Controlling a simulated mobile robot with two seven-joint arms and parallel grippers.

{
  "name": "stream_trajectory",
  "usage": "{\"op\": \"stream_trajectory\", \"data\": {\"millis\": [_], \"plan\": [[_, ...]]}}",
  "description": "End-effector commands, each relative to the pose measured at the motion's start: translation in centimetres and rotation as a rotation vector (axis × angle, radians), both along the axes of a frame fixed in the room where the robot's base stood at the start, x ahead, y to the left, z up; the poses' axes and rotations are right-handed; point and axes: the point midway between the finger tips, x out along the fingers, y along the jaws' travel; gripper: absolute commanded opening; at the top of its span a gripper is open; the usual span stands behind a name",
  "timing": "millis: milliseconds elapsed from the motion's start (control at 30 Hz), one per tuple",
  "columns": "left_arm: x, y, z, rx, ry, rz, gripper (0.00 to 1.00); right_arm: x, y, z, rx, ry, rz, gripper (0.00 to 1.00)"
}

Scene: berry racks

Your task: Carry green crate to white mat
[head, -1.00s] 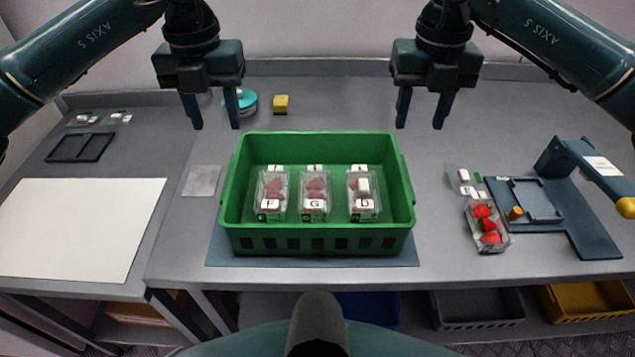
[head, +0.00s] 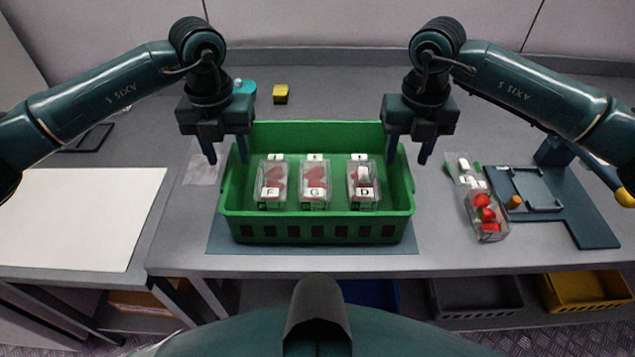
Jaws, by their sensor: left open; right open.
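The green crate (head: 318,222) stands on a blue-grey mat (head: 215,244) in the middle of the table. The white mat (head: 75,218) lies flat and bare on the lower table at the left. My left gripper (head: 228,162) is open, with its fingertips at the crate's left end. My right gripper (head: 406,160) is open, with its fingertips at the crate's right end. I cannot tell whether the fingers touch the crate.
A clear box of strawberries (head: 486,215) and a blue scale-like device (head: 540,195) are right of the crate. A yellow block (head: 280,94) and a teal round item (head: 244,87) lie behind it. A dark tray (head: 92,138) is behind the white mat.

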Motion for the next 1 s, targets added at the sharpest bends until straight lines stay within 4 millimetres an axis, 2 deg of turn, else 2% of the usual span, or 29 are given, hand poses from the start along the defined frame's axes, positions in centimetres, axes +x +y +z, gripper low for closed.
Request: {"op": "stream_trajectory", "data": {"millis": [100,233,600,1000], "plan": [[0.0,0.0,-1.6,0.001,0.002,0.001,0.44,0.0,0.0,-1.5,-0.001,0.001,-0.001,0.44],[0.0,0.0,-2.5,0.000,0.001,0.000,0.44,0.0,0.0,-2.4,0.000,0.001,-0.001,0.44],[0.0,0.0,-2.8,0.000,0.000,0.000,0.43,0.0,0.0,-2.8,0.000,0.000,0.000,0.43],[0.0,0.0,-2.7,0.000,0.000,0.000,0.10,0.0,0.0,-2.7,0.000,0.000,-0.001,0.10]]}}
